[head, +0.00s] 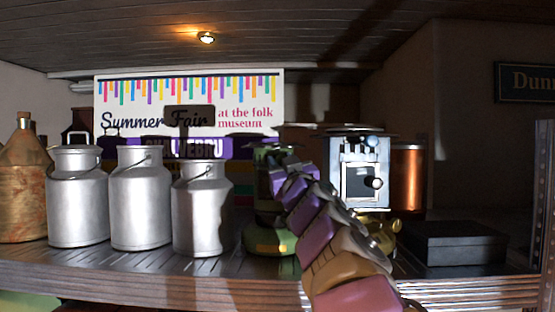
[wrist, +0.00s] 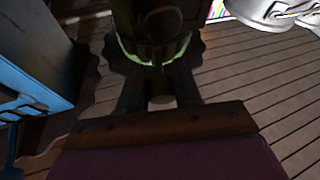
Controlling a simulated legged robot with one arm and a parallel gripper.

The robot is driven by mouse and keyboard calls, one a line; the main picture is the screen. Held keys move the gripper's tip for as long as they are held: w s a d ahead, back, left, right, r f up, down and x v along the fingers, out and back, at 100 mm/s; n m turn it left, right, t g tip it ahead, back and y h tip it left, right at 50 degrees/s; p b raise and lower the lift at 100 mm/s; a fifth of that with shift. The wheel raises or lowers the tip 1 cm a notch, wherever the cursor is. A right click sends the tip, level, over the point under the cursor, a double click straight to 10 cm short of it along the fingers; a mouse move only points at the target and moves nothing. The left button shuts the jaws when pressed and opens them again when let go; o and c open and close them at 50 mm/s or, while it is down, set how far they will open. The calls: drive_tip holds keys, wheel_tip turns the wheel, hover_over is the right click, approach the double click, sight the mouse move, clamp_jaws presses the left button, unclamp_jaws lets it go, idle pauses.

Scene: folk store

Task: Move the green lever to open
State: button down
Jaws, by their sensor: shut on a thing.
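A green, rounded device (head: 268,232) stands on the shelf between the milk cans and the blue machine. My purple arm covers much of its right side in the head view. My gripper (wrist: 158,92) is at the device, with its two dark fingers on either side of a dark part with a bright green edge (wrist: 150,58). The fingers are closed on part of the green device. The lever cannot be told apart from the rest in the shadow, and its position is unclear.
Several silver milk cans (head: 141,205) stand left of the device. A blue machine (head: 360,175) stands close on the right, also at the left of the wrist view (wrist: 35,60). A copper cylinder (head: 408,178) and a dark box (head: 452,243) are further right. The wooden shelf (head: 150,275) has a front edge.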

drive_tip(key=shift+d, duration=0.1)
idle(0.3)
drive_tip(key=c, duration=0.8)
unclamp_jaws()
drive_tip(key=shift+c, duration=0.2)
drive_tip(key=shift+s+d+f, duration=0.2)
drive_tip(key=shift+s+f, duration=0.15)
drive_tip(key=shift+s, duration=0.05)
drive_tip(key=b+v, duration=0.2)
drive_tip(key=v, duration=1.4)
drive_tip(key=shift+s, duration=0.1)
